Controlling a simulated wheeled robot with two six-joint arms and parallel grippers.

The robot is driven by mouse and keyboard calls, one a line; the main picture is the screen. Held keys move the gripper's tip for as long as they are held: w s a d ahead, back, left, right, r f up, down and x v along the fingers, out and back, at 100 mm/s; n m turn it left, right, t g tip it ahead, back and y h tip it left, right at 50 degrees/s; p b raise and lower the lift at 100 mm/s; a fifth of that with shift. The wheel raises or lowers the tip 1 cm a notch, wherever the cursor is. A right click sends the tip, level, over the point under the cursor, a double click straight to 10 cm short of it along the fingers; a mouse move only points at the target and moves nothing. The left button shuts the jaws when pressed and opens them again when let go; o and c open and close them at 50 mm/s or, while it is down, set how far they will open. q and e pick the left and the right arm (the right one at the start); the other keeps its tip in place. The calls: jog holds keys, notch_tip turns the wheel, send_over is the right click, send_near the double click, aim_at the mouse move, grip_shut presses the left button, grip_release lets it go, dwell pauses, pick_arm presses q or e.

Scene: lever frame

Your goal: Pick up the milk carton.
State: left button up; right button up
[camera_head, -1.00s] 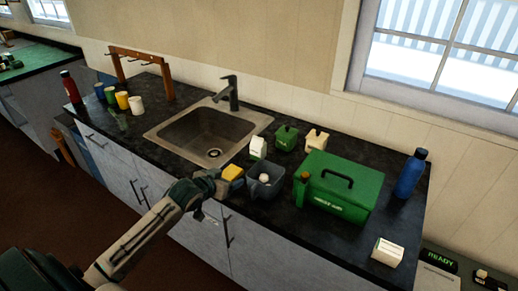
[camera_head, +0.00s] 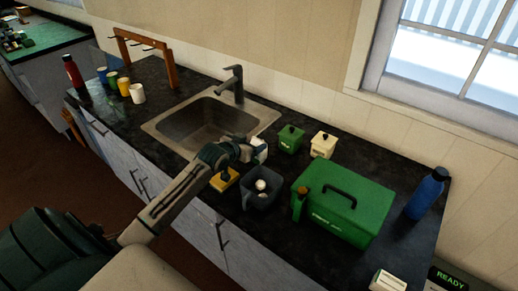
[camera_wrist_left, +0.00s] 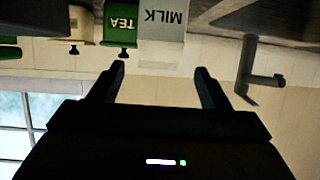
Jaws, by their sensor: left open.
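The milk carton (camera_head: 261,150) is a small white carton with blue marking on the counter beside the sink, partly hidden by my left gripper in the head view. In the left wrist view, which is upside down, the carton (camera_wrist_left: 162,22) shows its MILK label at the top, in line with the gap between my fingers. My left gripper (camera_wrist_left: 160,72) is open and empty, with the carton beyond its fingertips. In the head view the left gripper (camera_head: 246,149) is right beside the carton; contact cannot be told there. My right gripper is not in view.
A green TEA canister (camera_head: 290,139) and a cream canister (camera_head: 323,146) stand just right of the carton. A dark container (camera_head: 260,198), yellow item (camera_head: 223,180) and green box (camera_head: 343,205) are nearer. The sink (camera_head: 190,142) and faucet (camera_head: 235,82) lie left and behind.

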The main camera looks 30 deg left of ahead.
aim_at(258, 141)
pick_arm(q)
jog(key=shift+w, duration=0.4)
jog(key=shift+w+f, duration=0.2)
jog(key=p+x, duration=0.2)
jog(key=x, duration=0.2)
jog(key=shift+s+f, duration=0.1)
jog(key=shift+w+d+f+p, duration=0.1)
jog(key=shift+w+f+p, duration=0.2)
jog(key=shift+w, duration=0.3)
jog(key=shift+w+f, duration=0.1)
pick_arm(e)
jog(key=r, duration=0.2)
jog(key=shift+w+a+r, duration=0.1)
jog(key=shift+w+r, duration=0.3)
pick_arm(q)
jog(key=c, duration=1)
